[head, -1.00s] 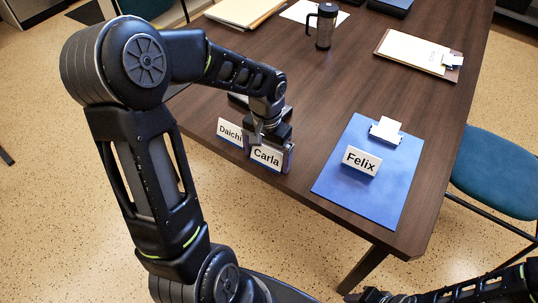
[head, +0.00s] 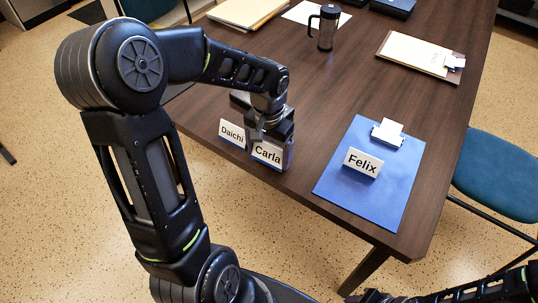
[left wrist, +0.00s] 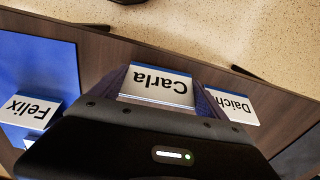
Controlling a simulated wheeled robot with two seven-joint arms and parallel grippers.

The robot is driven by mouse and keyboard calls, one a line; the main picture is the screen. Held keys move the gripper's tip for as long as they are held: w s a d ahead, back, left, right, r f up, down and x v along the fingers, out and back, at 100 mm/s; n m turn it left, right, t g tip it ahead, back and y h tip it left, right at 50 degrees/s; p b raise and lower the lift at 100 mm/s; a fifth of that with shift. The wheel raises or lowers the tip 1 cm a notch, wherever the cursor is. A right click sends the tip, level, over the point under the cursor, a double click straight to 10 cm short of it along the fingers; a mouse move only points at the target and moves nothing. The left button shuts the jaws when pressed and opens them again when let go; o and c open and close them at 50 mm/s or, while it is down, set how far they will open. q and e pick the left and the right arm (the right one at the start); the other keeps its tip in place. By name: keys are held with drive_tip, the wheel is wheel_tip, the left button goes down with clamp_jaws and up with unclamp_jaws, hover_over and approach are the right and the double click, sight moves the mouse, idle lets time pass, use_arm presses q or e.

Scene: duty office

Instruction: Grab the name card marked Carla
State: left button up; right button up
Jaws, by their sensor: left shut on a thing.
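The name card marked Carla (head: 267,153) is a small white card with black letters near the table's front edge. My left gripper (head: 272,146) is shut on the Carla card, with its fingers at the card's two ends. In the left wrist view the Carla card (left wrist: 158,86) appears upside down between the fingers. Whether the card is off the table I cannot tell. The Daichi card (head: 232,134) stands close on its left, and the Felix card (head: 361,162) stands on a blue clipboard to the right. My right gripper is not clearly in view; only part of that arm shows at the lower right.
The blue clipboard (head: 385,197) lies to the right on the dark table (head: 310,101). A dark mug (head: 327,27), a clipboard with paper (head: 416,52) and folders (head: 246,12) lie farther back. A teal chair (head: 502,172) stands at the right.

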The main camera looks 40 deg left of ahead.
sight(268, 153)
use_arm(q)
wheel_tip(268, 153, up, 8)
drive_tip(key=shift+r, duration=0.2)
drive_tip(key=shift+f, duration=0.1)
idle(0.6)
